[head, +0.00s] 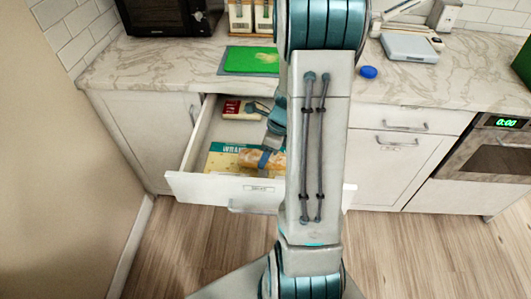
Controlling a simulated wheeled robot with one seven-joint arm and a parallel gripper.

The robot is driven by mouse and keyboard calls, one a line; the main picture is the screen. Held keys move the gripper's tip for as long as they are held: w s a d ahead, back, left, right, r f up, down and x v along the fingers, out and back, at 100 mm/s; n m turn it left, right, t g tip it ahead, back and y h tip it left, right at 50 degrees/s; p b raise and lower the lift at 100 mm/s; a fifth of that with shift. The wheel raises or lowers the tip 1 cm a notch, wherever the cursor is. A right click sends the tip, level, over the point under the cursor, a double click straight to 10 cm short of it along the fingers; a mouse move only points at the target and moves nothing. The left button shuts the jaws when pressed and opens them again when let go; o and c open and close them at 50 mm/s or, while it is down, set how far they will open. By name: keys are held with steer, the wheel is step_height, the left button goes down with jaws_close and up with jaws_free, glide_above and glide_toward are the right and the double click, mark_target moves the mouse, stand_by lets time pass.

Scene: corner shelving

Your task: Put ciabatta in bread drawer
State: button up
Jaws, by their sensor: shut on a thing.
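An open white drawer (213,188) below the counter has a small label on its front, too small to read surely. A golden-brown loaf, likely the ciabatta (246,157), shows inside the drawer's outline, near its front and partly behind my arm. My gripper (266,158) is at the loaf, with a blue fingertip against it, and is shut on it. Whether the loaf touches the drawer's contents cannot be told. My arm hides the loaf's right end and the drawer's right part.
A yellow and teal package (221,160) lies in the drawer, and a red box (232,107) lies farther back. On the counter are a green board (250,60), a blue round object (368,72) and a scale-like device (410,47). An oven (490,160) stands at right.

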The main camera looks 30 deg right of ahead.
steer(key=shift+f+b, duration=0.4)
steer(key=shift+f, duration=0.2)
steer(key=o, duration=1)
steer(key=shift+r, duration=0.1)
